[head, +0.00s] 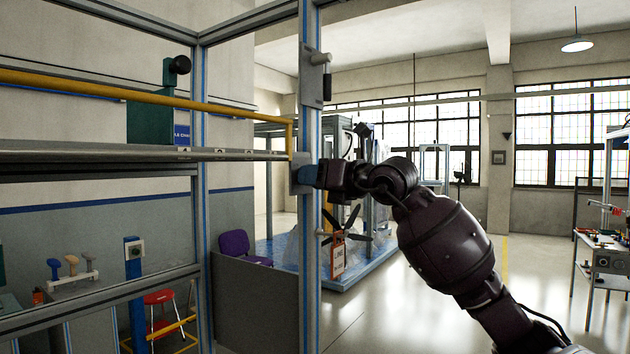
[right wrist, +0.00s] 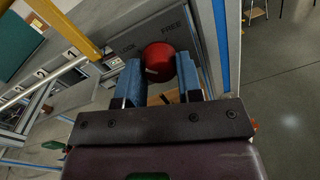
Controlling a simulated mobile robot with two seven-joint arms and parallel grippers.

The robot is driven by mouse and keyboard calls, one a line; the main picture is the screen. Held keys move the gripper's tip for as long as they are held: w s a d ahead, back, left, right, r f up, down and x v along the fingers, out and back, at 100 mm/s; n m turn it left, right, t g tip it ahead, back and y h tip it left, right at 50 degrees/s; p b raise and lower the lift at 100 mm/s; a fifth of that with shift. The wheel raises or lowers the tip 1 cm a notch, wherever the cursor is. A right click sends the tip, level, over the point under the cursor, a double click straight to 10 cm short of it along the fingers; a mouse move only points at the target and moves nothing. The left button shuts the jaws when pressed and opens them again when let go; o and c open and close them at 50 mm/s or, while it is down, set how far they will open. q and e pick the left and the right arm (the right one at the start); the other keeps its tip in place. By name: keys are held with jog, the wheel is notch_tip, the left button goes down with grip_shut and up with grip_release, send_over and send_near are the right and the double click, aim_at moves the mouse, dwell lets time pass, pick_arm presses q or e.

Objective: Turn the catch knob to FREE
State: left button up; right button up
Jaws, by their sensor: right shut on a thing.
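The catch knob (right wrist: 160,60) is red and round, in the right wrist view, in front of a grey plate (right wrist: 195,22) marked LOCK and FREE. A small pale mark shows on the knob's lower left side; I cannot tell which word the knob is set to. My right gripper (head: 308,175) is at the aluminium post in the head view, its blue fingers on either side of the knob and shut on it. In the head view the gripper hides the knob. My left gripper is not in view.
A yellow rail (head: 150,92) and a grey shelf edge (head: 110,155) run left from the aluminium post (head: 310,255). A green block with a black knob (head: 180,65) stands above the shelf. Open floor (head: 400,315) lies to the right of the post.

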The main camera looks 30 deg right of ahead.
jog(key=m+b, duration=0.1)
jog(key=m, duration=0.7)
jog(key=m+g, duration=0.1)
jog(key=m, duration=0.7)
jog(key=shift+r+m+y+b, duration=0.2)
jog(key=shift+m+y+b, duration=0.1)
jog(key=shift+y+b, duration=0.1)
dwell(0.3)
jog(key=o, duration=0.9)
